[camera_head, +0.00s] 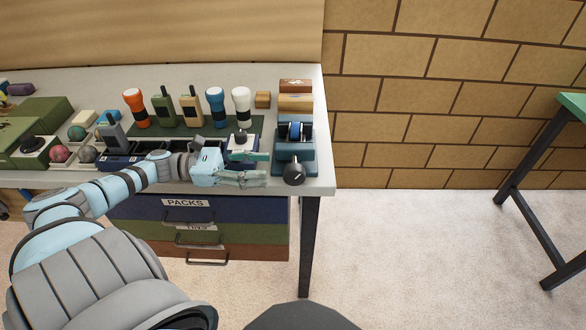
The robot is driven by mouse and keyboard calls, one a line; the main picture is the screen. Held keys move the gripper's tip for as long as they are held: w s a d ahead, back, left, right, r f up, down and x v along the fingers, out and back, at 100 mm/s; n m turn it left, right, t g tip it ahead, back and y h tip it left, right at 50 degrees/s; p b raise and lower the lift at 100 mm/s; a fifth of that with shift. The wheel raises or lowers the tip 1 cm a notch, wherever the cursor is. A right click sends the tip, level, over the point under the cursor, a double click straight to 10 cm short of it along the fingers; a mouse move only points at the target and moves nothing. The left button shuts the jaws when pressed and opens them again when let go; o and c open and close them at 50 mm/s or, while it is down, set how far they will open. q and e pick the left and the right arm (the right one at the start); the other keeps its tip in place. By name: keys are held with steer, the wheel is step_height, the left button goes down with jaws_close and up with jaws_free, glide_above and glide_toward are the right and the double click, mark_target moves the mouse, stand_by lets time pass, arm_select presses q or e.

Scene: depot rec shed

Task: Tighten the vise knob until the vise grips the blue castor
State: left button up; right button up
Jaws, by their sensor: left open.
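The blue vise (296,152) stands at the right end of the workbench. The blue castor (294,129) sits upright in its top, between dark jaws; I cannot tell if the jaws touch it. The black vise knob (294,175) is on the vise's front, near the bench's front edge. My left gripper (262,169) reaches in from the left, low over the bench. It is open and empty, pointing right, with its fingertips just left of the knob and apart from it. My right gripper is not in view.
Several torches and radios stand in a row behind my left arm, including a white torch (241,104). Drawers (190,228) hang under the bench (322,160). Another table (573,105) stands at far right, with open floor between.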

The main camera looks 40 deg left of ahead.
mark_target(292, 171)
arm_select(q)
steer(key=w+d, duration=0.1)
steer(key=w+d+f, duration=0.1)
steer(key=w+d, duration=0.3)
steer(key=shift+d+f, duration=0.2)
steer(key=shift+f, duration=0.2)
steer(key=shift+w+d, duration=0.2)
steer(key=shift+d, duration=0.1)
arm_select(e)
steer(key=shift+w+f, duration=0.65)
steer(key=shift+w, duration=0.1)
arm_select(q)
steer(key=shift+c, duration=0.6)
jaws_close()
